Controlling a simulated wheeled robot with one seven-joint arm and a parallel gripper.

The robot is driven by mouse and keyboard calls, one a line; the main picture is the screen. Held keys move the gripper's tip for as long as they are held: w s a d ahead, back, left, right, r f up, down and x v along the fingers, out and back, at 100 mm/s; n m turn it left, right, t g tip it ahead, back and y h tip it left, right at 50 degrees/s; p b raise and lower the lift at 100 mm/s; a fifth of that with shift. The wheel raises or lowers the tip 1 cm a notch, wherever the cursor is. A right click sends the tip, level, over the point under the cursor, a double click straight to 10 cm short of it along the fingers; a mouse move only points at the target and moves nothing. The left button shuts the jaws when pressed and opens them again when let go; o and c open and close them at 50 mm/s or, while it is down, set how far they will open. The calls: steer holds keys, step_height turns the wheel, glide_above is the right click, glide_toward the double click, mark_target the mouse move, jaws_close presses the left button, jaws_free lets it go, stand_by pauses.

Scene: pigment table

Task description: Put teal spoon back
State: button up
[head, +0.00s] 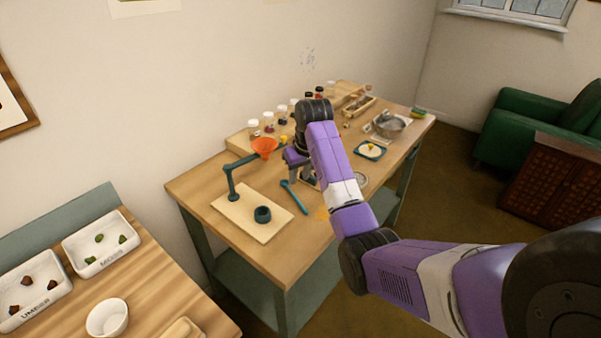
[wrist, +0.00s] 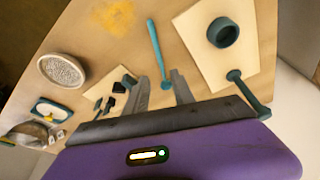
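The teal spoon (head: 294,198) lies on the wooden table to the right of the pale board in the head view. In the wrist view the spoon (wrist: 157,52) runs away from my gripper, its near end appearing between the fingertips. My gripper (head: 297,168) is above the table near the spoon's far end, partly hidden by my arm. In the wrist view the gripper (wrist: 160,80) has its two fingers apart, with a gap on both sides of the spoon. I cannot tell the height of the fingers above the spoon. No spoon holder is clearly identifiable.
Dark pieces (wrist: 108,104) and a round dish (wrist: 62,70) lie nearby. Jars (head: 268,122) line the back. Yellow powder (wrist: 115,16) marks the table.

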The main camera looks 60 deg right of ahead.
steer(key=shift+v, duration=1.05)
